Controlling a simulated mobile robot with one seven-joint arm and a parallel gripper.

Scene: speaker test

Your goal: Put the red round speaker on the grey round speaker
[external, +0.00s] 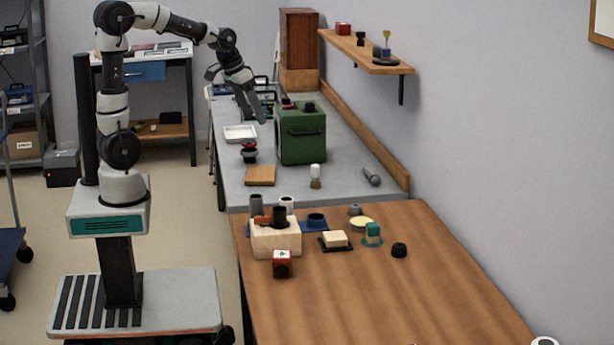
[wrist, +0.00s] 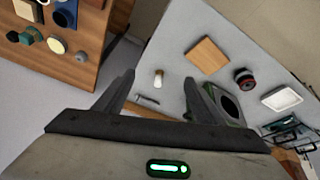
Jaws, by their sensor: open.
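A dark round thing with red on it (external: 249,153), seemingly the red round speaker, stands on the grey bench left of the green box. In the wrist view it is a dark disc with a red rim (wrist: 245,82), right of my fingers. A small grey round thing (external: 355,209), possibly the grey round speaker, sits at the far side of the wooden table; it also shows in the wrist view (wrist: 81,57). My gripper (external: 261,115) is open and empty, high over the bench, apart from both. In the wrist view its fingers (wrist: 160,77) are spread.
A green box (external: 302,135) stands on the bench near my gripper.

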